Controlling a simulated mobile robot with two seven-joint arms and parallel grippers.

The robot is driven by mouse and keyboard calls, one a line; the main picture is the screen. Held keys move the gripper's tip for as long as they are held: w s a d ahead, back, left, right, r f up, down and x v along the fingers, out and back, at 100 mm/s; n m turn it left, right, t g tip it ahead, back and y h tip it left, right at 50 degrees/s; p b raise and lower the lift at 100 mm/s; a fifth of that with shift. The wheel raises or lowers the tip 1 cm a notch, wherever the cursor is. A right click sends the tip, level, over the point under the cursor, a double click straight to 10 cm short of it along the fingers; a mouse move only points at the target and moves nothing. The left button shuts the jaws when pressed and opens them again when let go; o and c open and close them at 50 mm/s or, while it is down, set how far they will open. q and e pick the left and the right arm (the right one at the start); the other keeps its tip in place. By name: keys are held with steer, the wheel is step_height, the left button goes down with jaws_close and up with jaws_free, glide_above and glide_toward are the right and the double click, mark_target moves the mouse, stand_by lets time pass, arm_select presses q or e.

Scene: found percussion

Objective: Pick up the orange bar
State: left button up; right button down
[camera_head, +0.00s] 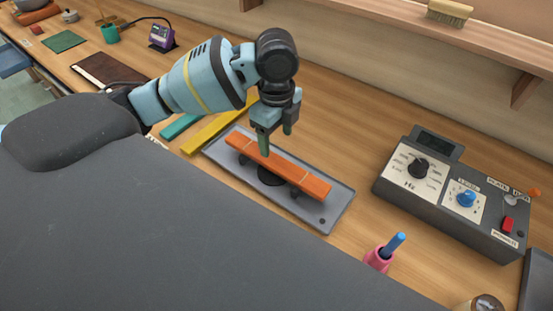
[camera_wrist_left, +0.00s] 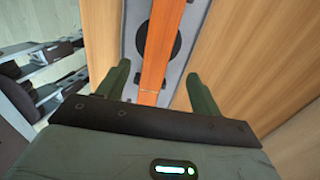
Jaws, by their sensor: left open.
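The orange bar (camera_head: 295,175) lies across supports on a grey tray (camera_head: 335,208) on the wooden bench. In the left wrist view the bar (camera_wrist_left: 161,45) runs lengthwise between the two green fingers, with the tray (camera_wrist_left: 133,20) beneath it. My left gripper (camera_head: 276,142) is above the bar's far left part, pointing down. In the left wrist view the left gripper (camera_wrist_left: 158,85) is open, its fingers on either side of the bar and apart from it. Whether the fingertips reach down to the bar's height is hard to tell. My right gripper is not in view.
Yellow (camera_head: 212,130) and teal (camera_head: 180,125) bars lie left of the tray. A grey control box (camera_head: 450,195) with knobs stands right. A pink holder (camera_head: 378,258) with a blue-handled item stands in front. A shelf (camera_head: 390,30) with a brush (camera_head: 450,12) runs along the back.

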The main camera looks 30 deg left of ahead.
mark_target(274, 160)
arm_select(q)
step_height(274, 160, down, 2)
steer(key=shift+s+a+f, duration=0.1)
steer(key=shift+f, duration=1.2)
steer(key=shift+s+a+f, duration=0.1)
steer(key=shift+f, duration=1.15)
steer(key=c, duration=1.2)
